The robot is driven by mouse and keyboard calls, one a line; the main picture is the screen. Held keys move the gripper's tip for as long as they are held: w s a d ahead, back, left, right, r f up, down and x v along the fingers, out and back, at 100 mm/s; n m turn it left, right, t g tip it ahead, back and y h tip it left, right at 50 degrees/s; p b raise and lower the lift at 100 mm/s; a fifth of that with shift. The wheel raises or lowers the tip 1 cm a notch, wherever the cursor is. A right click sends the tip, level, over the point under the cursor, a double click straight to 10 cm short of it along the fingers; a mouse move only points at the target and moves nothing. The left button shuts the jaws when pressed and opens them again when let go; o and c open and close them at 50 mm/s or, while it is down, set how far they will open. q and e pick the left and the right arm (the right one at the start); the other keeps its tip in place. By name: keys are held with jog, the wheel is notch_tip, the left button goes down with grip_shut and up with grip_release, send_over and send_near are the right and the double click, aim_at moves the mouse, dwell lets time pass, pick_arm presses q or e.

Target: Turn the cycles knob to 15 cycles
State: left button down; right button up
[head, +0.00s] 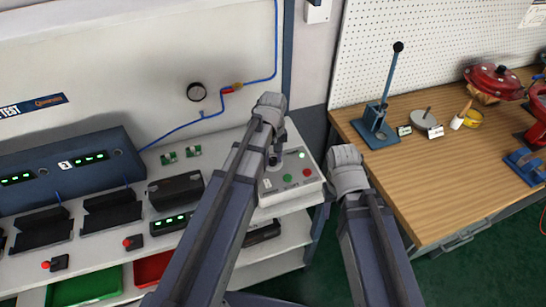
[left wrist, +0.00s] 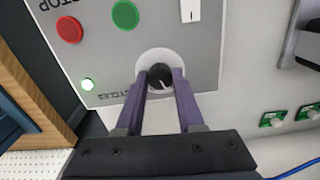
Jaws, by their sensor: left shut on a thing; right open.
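The cycles knob (left wrist: 160,71) is a small dark round knob with a white pointer mark, on a pale disc of the grey control panel (left wrist: 205,60). The printing appears upside down in the left wrist view; the pointer slants down and slightly right there. I cannot read any scale number. My left gripper (left wrist: 161,80) is shut on the knob, one purple finger on each side. In the head view my left arm largely hides the knob on the control box (head: 270,198). My right arm ends beside the box; its jaws do not show.
The panel has a green button (left wrist: 125,14), a red button (left wrist: 69,29) and a lit white lamp (left wrist: 87,84). A wooden bench (head: 440,185) stands to the right with a blue lever press (head: 378,125). Black devices, including a dark case (head: 175,190), sit left of the box.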

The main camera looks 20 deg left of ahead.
aim_at(273, 160)
pick_arm(q)
jog(key=m, duration=0.5)
jog(key=shift+m, duration=2.5)
jog(key=c, duration=0.5)
grip_release()
jog(key=shift+r, duration=0.15)
notch_tip(273, 160, up, 8)
jog(key=p, duration=0.8)
jog(key=shift+f, duration=0.2)
